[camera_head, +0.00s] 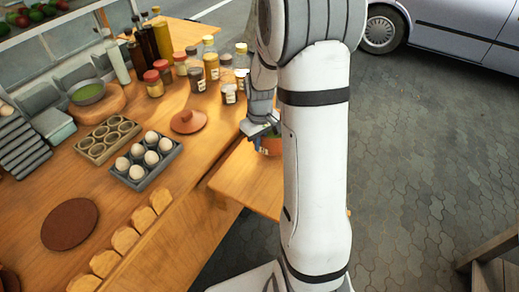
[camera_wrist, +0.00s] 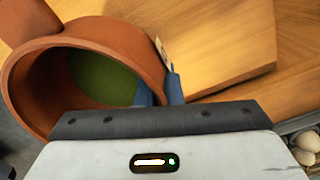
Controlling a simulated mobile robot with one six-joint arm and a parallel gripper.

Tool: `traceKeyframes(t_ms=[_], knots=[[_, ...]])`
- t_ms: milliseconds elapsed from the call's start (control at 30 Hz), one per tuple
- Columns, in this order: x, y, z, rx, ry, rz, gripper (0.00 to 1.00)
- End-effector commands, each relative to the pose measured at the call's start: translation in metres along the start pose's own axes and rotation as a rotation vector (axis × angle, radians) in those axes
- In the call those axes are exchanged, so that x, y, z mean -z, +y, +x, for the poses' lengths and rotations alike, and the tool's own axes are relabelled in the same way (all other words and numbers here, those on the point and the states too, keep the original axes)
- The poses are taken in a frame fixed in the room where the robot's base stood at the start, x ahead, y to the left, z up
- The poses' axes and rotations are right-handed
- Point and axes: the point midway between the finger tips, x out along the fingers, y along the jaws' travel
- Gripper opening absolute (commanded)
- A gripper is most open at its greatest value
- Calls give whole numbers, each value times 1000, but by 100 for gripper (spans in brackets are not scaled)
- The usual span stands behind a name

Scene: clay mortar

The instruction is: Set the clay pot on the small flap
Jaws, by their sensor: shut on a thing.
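The clay pot (camera_wrist: 130,35) is reddish-brown, with green contents inside, and fills the left of the wrist view, tilted in the picture. My gripper (camera_wrist: 158,90) is shut on its wall, one blue finger inside the rim and one outside. In the head view, my gripper (camera_head: 262,128) holds the pot (camera_head: 271,146) over the small flap (camera_head: 243,183), a wooden board beside the table. My arm hides part of the pot and flap. I cannot tell whether the pot touches the flap. The flap also shows in the wrist view (camera_wrist: 215,45).
The wooden table (camera_head: 185,205) holds an egg tray (camera_head: 143,181), a clay lid (camera_head: 188,121), several bottles and jars (camera_head: 195,78), a brown round mat (camera_head: 70,224) and bread pieces (camera_head: 125,239). Paving (camera_head: 420,150) lies to the right, with a parked car (camera_head: 450,30) behind.

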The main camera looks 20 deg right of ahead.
Motion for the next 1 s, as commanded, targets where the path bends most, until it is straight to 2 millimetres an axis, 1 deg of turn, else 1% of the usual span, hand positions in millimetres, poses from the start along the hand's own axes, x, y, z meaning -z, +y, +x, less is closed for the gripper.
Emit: traceKeyframes(t_ms=[100, 200, 567, 600, 833, 1000], knots=[[-1, 0, 17, 2, -4, 0, 0], [-1, 0, 28, 1, -3, 1, 0], [0, 1, 33, 0, 0, 2, 0], [-1, 0, 32, 1, -1, 2, 9], [-1, 0, 32, 1, -1, 2, 28], [-1, 1, 32, 1, -1, 3, 29]])
